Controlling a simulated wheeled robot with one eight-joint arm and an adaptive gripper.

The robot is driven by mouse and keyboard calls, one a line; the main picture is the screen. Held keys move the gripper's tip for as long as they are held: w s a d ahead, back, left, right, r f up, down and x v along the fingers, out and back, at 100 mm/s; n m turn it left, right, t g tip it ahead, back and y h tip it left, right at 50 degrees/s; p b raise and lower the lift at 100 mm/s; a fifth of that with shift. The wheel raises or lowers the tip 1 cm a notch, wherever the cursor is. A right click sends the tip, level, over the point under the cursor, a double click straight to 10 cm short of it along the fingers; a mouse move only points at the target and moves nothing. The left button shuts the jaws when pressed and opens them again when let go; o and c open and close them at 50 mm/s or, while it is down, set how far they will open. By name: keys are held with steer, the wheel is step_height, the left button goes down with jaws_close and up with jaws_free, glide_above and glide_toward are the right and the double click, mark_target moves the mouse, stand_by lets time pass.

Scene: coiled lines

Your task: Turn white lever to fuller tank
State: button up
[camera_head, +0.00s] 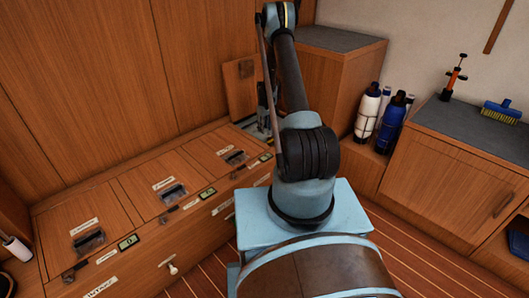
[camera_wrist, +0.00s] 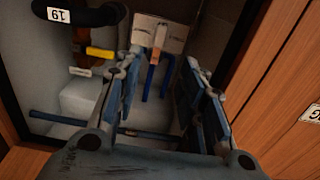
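A small white T-shaped handle (camera_head: 172,268) sticks out of the front of the wooden bench in the head view; it is the only white lever-like part I can make out. My gripper (camera_wrist: 165,72) is open and empty, its two fingers apart over an open compartment. Between and beyond the fingertips stand two blue handles (camera_wrist: 152,78) in front of a pale labelled plate (camera_wrist: 160,32). A yellow part (camera_wrist: 100,52) lies left of the fingers. In the head view my gripper (camera_head: 264,108) is partly hidden behind my arm. Small gauges (camera_head: 128,242) sit on the bench; their readings are illegible.
A raised wooden lid (camera_head: 241,88) leans at the open compartment. A black hose (camera_wrist: 95,17) labelled 19 and a blue bar (camera_wrist: 70,121) cross the compartment. Closed labelled hatches (camera_head: 85,222) cover the bench. Bottles (camera_head: 368,110) and a cabinet (camera_head: 440,185) stand at right.

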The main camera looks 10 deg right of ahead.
step_height(320, 180, down, 17)
steer(key=shift+r, duration=0.1)
stand_by(0.7)
steer(key=shift+c, duration=0.3)
jaws_close()
